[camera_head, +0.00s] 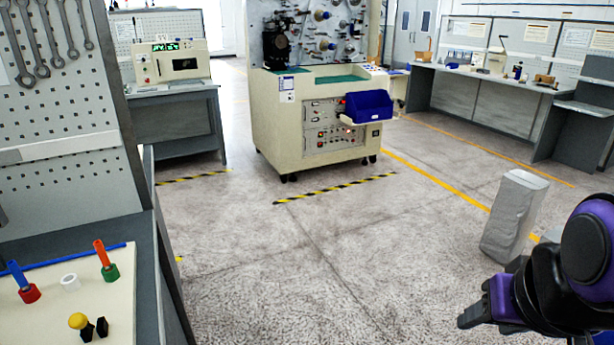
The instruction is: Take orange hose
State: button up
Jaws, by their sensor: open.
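The orange hose (99,252) is a short upright tube at the lower left. Its lower end stands in a green collar (110,273) on a cream board (55,310). My gripper (481,309) is at the lower right, over the floor, far to the right of the hose. It is purple and black, seen from the side, open, with nothing visible in it.
On the board a blue hose (17,274) stands in a red collar (30,293), beside a white ring (70,282) and a yellow knob (78,321). A pegboard (60,110) rises behind. A grey block (512,217) stands on the right. The middle floor is clear.

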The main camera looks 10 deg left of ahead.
aim_at(101, 251)
jog(key=i+l+u, duration=0.1)
jog(key=i+u, duration=0.15)
jog(key=i, duration=0.25)
jog(key=i+l+u, duration=0.25)
jog(key=i, duration=0.3)
jog(key=i+u, duration=1.05)
jog(key=u, duration=0.3)
jog(key=i+u, duration=0.1)
jog(key=u, duration=0.3)
jog(key=i+l+u, duration=0.1)
jog(key=u, duration=0.35)
